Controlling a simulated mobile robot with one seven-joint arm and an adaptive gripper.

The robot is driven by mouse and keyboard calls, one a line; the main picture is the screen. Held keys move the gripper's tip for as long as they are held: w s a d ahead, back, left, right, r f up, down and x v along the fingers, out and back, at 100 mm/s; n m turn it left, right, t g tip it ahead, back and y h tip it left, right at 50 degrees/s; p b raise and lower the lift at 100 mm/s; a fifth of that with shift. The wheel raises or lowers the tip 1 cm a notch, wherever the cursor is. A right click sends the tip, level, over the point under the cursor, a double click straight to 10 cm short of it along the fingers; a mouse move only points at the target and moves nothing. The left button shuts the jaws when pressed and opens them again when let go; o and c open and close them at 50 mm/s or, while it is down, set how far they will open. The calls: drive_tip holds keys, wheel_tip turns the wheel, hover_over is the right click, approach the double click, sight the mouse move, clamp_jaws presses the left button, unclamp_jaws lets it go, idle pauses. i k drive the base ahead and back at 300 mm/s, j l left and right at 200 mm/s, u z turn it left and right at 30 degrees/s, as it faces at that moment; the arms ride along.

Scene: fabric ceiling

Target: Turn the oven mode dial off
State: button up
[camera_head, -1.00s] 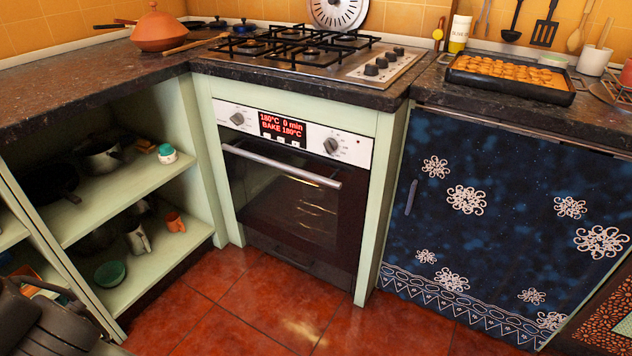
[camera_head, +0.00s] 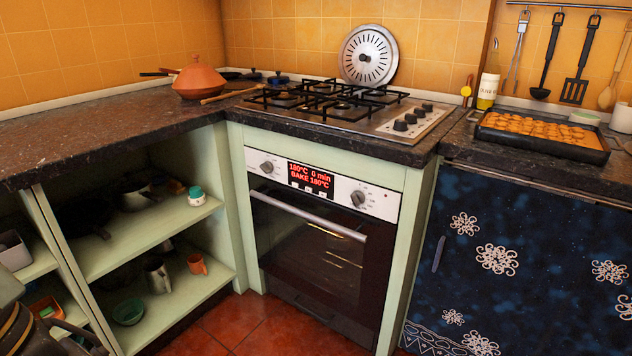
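The built-in oven (camera_head: 318,250) stands under the hob, with its glass door shut and light glints inside. Its panel carries two grey dials, a left dial (camera_head: 267,167) and a right dial (camera_head: 358,198). Which one is the mode dial cannot be told, as the markings around them are too small to read. Between them the red display (camera_head: 310,178) is lit and reads "180°C 0 min" and "BAKE 180°C". No gripper fingers can be made out; only dark parts, probably of my arm, show at the lower left edge, far from the dials.
A long bar handle (camera_head: 308,217) juts out below the dials. A gas hob (camera_head: 365,119) with its own knobs sits above. A tray of baked food (camera_head: 545,147) rests on the right counter. Open shelves (camera_head: 150,235) stand left; the red tiled floor (camera_head: 240,318) before the oven looks clear.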

sight(267, 167)
drive_tip(key=i+j+u, duration=0.75)
drive_tip(key=i, duration=0.15)
drive_tip(key=l, duration=0.15)
